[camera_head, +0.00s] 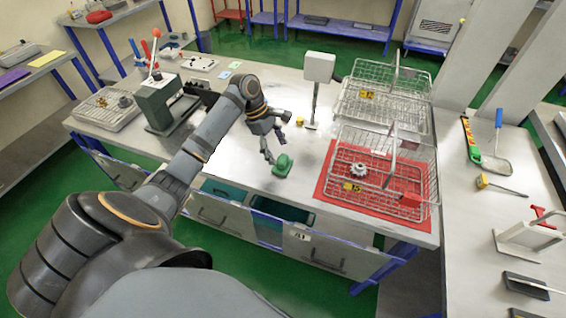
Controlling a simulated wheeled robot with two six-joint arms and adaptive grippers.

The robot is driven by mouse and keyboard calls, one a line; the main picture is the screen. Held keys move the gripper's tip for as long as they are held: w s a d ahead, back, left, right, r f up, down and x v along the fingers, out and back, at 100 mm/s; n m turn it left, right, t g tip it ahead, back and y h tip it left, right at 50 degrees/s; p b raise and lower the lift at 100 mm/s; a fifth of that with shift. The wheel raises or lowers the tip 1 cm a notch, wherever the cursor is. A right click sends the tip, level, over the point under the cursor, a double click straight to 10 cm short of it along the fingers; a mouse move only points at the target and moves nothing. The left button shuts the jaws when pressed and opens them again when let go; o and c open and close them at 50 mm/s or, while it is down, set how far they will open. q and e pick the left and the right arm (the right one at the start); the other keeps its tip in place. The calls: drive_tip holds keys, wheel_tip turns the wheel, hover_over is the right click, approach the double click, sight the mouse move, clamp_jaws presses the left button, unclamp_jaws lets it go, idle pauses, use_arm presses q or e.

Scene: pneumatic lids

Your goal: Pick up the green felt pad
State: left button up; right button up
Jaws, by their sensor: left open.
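A small green object (283,165), which looks like the green felt pad, lies on the metal workbench (238,165) near its front edge. My left gripper (275,146) comes in from the left and is open just above and behind the pad. One finger reaches down close to the pad's left side. I cannot tell whether it touches the pad. My right gripper is not in view.
A wire basket (385,180) stands on a red mat (330,187) to the right, with another basket (385,100) behind it. A green press (160,103) stands at the left. A small yellow item (300,121) and an upright post (315,105) are behind the pad.

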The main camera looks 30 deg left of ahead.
sight(283, 158)
use_arm(q)
drive_tip(key=shift+d+f+p, duration=0.3)
drive_tip(key=shift+d+f, duration=0.6)
drive_tip(key=shift+f, duration=0.25)
drive_tip(key=shift+w+d+f, duration=0.1)
drive_tip(key=shift+d+f, duration=0.1)
drive_tip(key=shift+f, duration=0.5)
drive_tip(key=c, duration=1.3)
drive_tip(key=shift+r, duration=0.45)
wheel_tip(283, 158, up, 3)
drive_tip(key=shift+a+f, duration=0.1)
drive_tip(key=shift+f, duration=0.1)
drive_tip(key=s+r+p, duration=0.3)
drive_tip(key=s, duration=0.1)
drive_tip(key=s+d+r+p, duration=0.1)
drive_tip(key=s+r+p, duration=0.2)
drive_tip(key=s+p, duration=0.1)
drive_tip(key=s+r+p, duration=0.3)
drive_tip(key=s+p, duration=0.1)
drive_tip(key=s, duration=0.2)
drive_tip(key=shift+d+r, duration=0.3)
drive_tip(key=shift+d, duration=0.05)
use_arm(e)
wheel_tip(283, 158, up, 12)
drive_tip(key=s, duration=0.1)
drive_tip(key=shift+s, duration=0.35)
